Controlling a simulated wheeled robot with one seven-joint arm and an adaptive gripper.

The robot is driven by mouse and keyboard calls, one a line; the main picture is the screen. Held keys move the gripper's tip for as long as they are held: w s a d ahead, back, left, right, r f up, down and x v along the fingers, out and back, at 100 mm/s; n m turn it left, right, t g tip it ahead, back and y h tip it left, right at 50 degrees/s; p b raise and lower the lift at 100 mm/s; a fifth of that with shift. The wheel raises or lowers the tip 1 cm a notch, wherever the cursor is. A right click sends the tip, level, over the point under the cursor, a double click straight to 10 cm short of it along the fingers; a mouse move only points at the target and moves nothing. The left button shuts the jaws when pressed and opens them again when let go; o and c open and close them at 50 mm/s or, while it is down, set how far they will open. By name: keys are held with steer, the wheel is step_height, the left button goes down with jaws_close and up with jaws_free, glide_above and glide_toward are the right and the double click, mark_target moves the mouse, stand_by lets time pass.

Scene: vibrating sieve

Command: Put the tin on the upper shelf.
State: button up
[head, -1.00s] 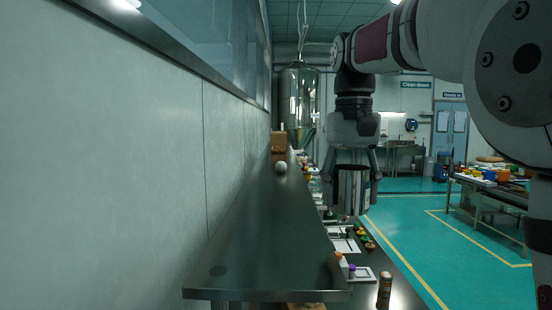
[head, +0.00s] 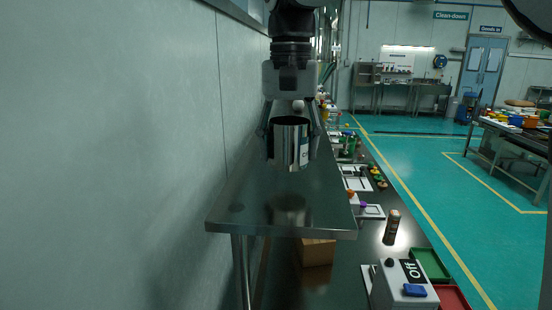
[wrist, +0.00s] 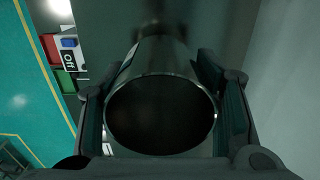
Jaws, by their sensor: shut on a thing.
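The tin (head: 286,146) is a shiny metal cylinder with a pale label on its right side. My gripper (head: 290,132) is shut on it, with one finger on each side, and holds it upright. In the head view the tin hangs over the upper shelf (head: 245,212), a dark metal board along the wall, with its reflection below it on the surface. A gap seems to show between the tin and the shelf. In the wrist view the tin (wrist: 160,112) is seen from above, its dark open mouth between the fingers.
The shelf's near end around the tin is clear. A white round thing (head: 298,105) is farther back on it. On the lower bench are a brown cylinder (head: 391,227), a cardboard box (head: 317,252), a control box marked Off (head: 402,285) and green (head: 430,264) and red trays.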

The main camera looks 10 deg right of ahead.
mark_target(285, 164)
steer(key=shift+s+a, duration=0.15)
steer(key=shift+a, duration=0.2)
steer(key=shift+f, duration=0.35)
steer(key=shift+f+p, duration=0.45)
steer(key=shift+f, duration=1.05)
steer(key=o, duration=1.2)
steer(key=shift+f, duration=0.1)
steer(key=shift+c, duration=0.2)
step_height(285, 164, up, 12)
steer(key=b, duration=0.1)
steer(key=shift+b, duration=0.4)
